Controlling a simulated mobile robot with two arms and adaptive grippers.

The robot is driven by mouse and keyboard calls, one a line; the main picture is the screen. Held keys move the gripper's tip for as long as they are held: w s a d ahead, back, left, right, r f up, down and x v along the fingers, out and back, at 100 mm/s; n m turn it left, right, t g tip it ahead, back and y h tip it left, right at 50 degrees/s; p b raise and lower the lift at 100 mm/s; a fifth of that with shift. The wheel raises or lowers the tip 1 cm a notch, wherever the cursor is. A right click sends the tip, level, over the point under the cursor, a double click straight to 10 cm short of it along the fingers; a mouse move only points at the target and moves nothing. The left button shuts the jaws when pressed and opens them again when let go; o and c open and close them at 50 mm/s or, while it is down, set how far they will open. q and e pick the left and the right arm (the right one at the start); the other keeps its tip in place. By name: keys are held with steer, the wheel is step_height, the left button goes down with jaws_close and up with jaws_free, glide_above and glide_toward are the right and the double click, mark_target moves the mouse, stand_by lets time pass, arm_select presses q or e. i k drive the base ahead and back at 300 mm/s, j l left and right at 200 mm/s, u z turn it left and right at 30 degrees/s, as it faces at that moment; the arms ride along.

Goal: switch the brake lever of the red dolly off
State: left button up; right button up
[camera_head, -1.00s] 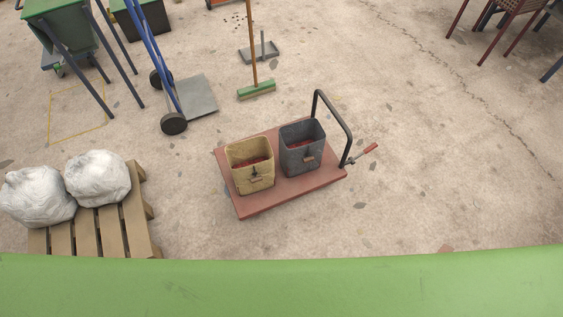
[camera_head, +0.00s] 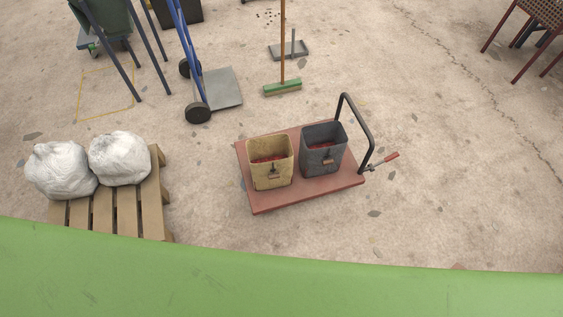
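The red dolly (camera_head: 312,188) stands on the concrete floor near the middle of the view. It has a black push handle (camera_head: 357,125) at its right end. The brake lever (camera_head: 384,160), with a red grip, sticks out to the right and slightly up beside the foot of the handle. A yellow bin (camera_head: 270,163) and a dark grey bin (camera_head: 323,149) stand on the dolly, both with reddish contents. Neither of my grippers is in view.
A green surface (camera_head: 250,285) spans the bottom edge. A wooden pallet (camera_head: 126,210) with two white sacks (camera_head: 119,158) is at left. A blue hand truck (camera_head: 218,88), a green broom (camera_head: 282,88) and a dustpan (camera_head: 289,50) are behind. Floor right of the dolly is clear.

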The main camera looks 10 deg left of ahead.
mark_target(395, 155)
steer(key=l+u, duration=0.1)
steer(key=u, duration=0.15)
steer(key=l+u, duration=0.1)
steer(key=u, duration=0.15)
steer(key=l+u, duration=0.15)
steer(key=l, duration=0.3)
steer(key=k+l+u, duration=0.1)
steer(key=l, duration=0.3)
steer(key=k+l+u, duration=0.15)
steer(key=l, duration=0.25)
steer(key=k+l+u, duration=0.15)
steer(key=l, duration=0.25)
steer(key=k+l+u, duration=0.15)
steer(key=l, duration=0.25)
